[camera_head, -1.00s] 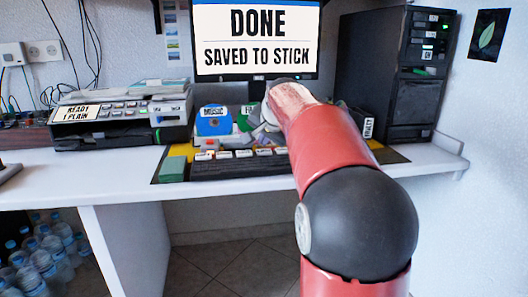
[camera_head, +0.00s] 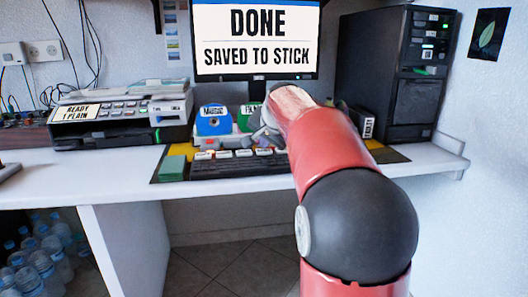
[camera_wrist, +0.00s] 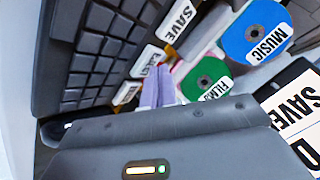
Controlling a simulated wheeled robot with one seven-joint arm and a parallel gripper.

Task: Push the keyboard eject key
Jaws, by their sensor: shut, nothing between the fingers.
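The black keyboard (camera_head: 225,169) lies on the desk, with a row of white-labelled keys (camera_head: 225,154) along its back edge. In the wrist view the keyboard (camera_wrist: 90,60) fills the left. One labelled key reads SAVE (camera_wrist: 177,22); the labels on the two other white keys are too small or blurred to read, so I cannot tell which is eject. My gripper (camera_wrist: 157,88) is shut and empty, its pale fingers close beside the labelled keys. I cannot tell whether they touch a key. In the head view my arm partly hides the gripper and the keyboard's right end.
A blue MUSIC disc (camera_head: 213,122) and a green disc (camera_head: 247,117) stand behind the keyboard. The monitor (camera_head: 256,40) reads DONE, SAVED TO STICK. A printer (camera_head: 122,112) stands left and a black computer tower (camera_head: 397,75) right. The desk's left front (camera_head: 70,175) is clear.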

